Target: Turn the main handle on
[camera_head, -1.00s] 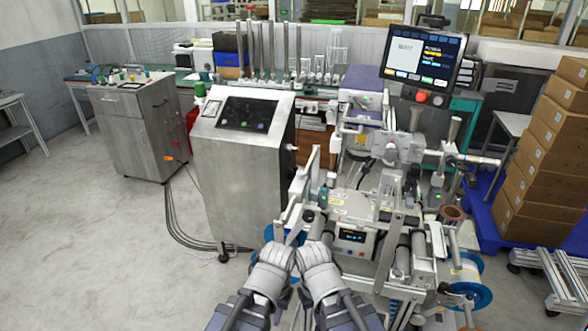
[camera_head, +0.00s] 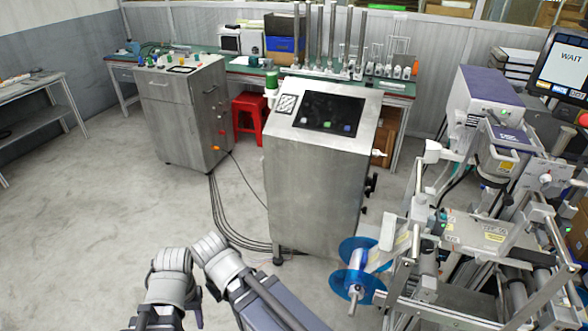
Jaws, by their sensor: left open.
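A grey metal cabinet (camera_head: 186,118) stands at the left, with small knobs and buttons on its top. An orange-red handle-like part (camera_head: 217,148) sits low on its right side; I cannot tell for sure whether this is the main handle. My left gripper (camera_head: 172,262) is at the lower left, open, above the floor and well short of the cabinet. My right gripper (camera_head: 215,253) is close beside it on the right, its jaws not clear. Neither gripper touches the cabinet.
A steel console (camera_head: 315,185) with a dark screen stands in the middle. Black cables (camera_head: 222,215) run over the floor. A machine with a blue reel (camera_head: 357,268) and a monitor (camera_head: 562,68) fills the right. A red stool (camera_head: 250,117) stands behind. Floor at the left is clear.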

